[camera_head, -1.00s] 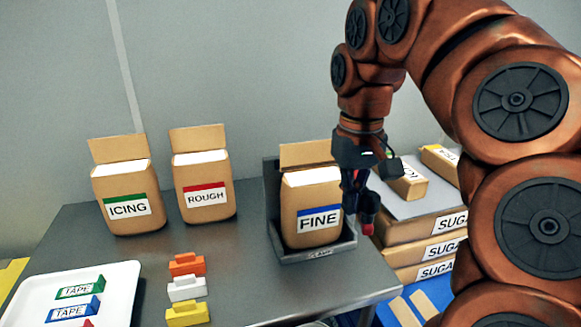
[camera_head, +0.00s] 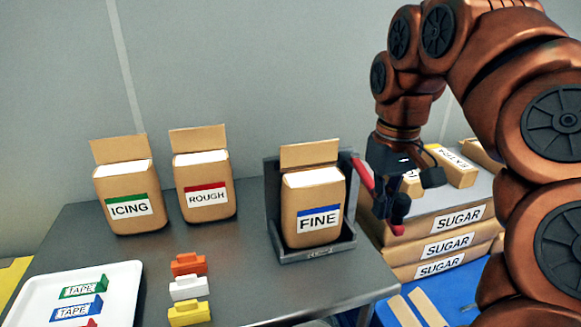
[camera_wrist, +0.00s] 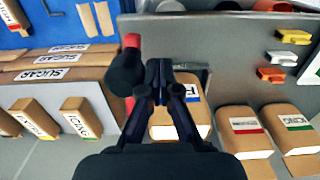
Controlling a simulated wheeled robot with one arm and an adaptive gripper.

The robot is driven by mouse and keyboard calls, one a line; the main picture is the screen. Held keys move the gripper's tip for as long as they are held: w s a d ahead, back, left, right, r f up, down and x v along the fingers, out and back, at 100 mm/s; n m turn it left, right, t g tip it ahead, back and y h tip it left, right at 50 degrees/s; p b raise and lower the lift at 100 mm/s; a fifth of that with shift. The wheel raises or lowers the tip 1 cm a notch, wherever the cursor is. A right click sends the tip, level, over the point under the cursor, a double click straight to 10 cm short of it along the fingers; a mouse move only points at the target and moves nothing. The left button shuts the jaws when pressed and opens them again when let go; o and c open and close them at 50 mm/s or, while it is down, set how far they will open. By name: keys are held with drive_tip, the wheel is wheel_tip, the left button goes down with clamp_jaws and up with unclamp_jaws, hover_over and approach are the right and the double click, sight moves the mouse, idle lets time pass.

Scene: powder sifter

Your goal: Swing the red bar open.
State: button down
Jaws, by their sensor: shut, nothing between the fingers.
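The red bar (camera_head: 363,174) is attached at the back right edge of the grey clamp holder (camera_head: 318,254) and points out to the right and forward, away from the holder's front. Its middle is hidden behind my gripper in the head view. The bar also shows in the wrist view (camera_wrist: 132,42), just left of the fingers. My gripper (camera_head: 397,212) is shut and empty, close beside the bar; I cannot tell whether it touches. The fingers show in the wrist view (camera_wrist: 158,68). The FINE bag (camera_head: 312,205) stands upright in the holder, with its front uncovered.
The ICING bag (camera_head: 125,200) and ROUGH bag (camera_head: 204,188) stand at the table's left back. Several coloured clips (camera_head: 188,288) and a white tray (camera_head: 125,290) are in front. Stacked SUGAR bags (camera_head: 445,245) stand right of the table, below my gripper.

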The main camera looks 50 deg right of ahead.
drive_tip(key=s+d+p, duration=0.1)
drive_tip(key=s+d, duration=0.4)
drive_tip(key=shift+s, duration=0.15)
idle(1.0)
drive_tip(key=shift+r, duration=0.1)
drive_tip(key=shift+r, duration=0.1)
wheel_tip(320, 180, up, 9)
drive_tip(key=p, duration=0.8)
drive_tip(key=shift+w+a, duration=0.35)
drive_tip(key=shift+a, duration=0.1)
idle(0.4)
drive_tip(key=shift+f, duration=0.2)
idle(0.3)
